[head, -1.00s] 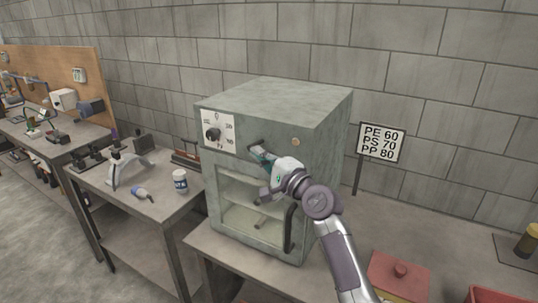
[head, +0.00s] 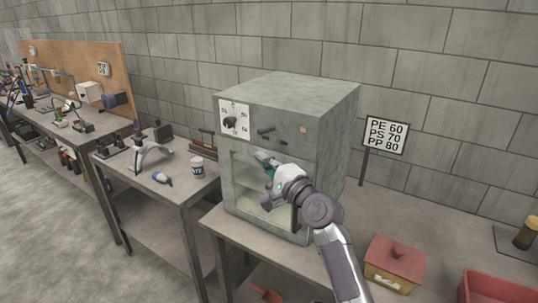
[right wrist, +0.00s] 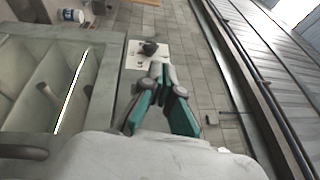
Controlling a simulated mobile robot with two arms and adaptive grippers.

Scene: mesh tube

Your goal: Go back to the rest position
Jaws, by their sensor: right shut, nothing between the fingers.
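My right gripper (head: 262,158) is in front of the upper part of the grey oven's (head: 312,100) glass door, below the control panel. It is shut and empty. In the right wrist view its teal-padded fingers (right wrist: 160,88) point toward the dial (right wrist: 149,48), apart from it. The dial (head: 230,122) sits on a white plate at the oven's upper left. The oven door (head: 243,182) looks closed, and a long object shows behind its glass (right wrist: 48,95). My left gripper is not in view.
A sign (head: 386,135) reading PE 60, PS 70, PP 80 stands right of the oven. A red lidded box (head: 394,265) and a red bin (head: 495,288) are at the front right.

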